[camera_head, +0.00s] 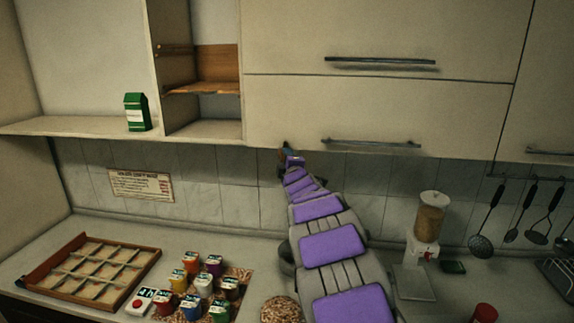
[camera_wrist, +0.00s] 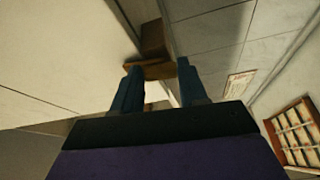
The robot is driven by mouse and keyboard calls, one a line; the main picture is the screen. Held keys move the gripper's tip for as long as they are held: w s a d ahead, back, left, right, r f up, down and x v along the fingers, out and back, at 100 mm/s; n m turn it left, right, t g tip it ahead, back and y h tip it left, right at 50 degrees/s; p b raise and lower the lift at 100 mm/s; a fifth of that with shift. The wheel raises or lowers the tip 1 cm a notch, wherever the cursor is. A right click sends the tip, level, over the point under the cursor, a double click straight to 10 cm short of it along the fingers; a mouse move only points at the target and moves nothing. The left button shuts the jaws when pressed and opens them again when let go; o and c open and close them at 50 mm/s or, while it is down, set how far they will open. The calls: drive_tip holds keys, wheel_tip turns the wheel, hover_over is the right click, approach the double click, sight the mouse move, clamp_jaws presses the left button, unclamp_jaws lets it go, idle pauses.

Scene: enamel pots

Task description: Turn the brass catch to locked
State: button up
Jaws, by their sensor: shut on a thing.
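My gripper (camera_head: 287,148) is raised to the lower left corner of the closed wall-cabinet door (camera_head: 375,115). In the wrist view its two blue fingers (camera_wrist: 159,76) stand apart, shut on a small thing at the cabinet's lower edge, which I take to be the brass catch. The catch is too small and too hidden to make out in either view, so its turned position cannot be told. A brown wooden surface shows beyond the fingertips in the wrist view.
The open cupboard shelf (camera_head: 205,88) and a green carton (camera_head: 137,112) are left of the gripper. Below on the counter are a divided wooden tray (camera_head: 150,250), several small coloured jars and a dispenser (camera_head: 428,225). Utensils hang at the right.

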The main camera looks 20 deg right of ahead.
drive_tip(key=shift+f+n+g, duration=0.1)
drive_tip(key=shift+n+g, duration=0.2)
drive_tip(key=shift+n, duration=0.4)
drive_tip(key=shift+a+f, duration=0.1)
drive_tip(key=o, duration=1.1)
drive_tip(key=shift+w+a, duration=0.1)
drive_tip(key=shift+w, duration=0.1)
drive_tip(key=shift+c, duration=0.2)
drive_tip(key=shift+s+r, duration=0.15)
drive_tip(key=shift+r, duration=0.05)
drive_tip(key=shift+s, duration=0.15)
drive_tip(key=v, duration=1.7)
drive_tip(key=shift+b, duration=0.4)
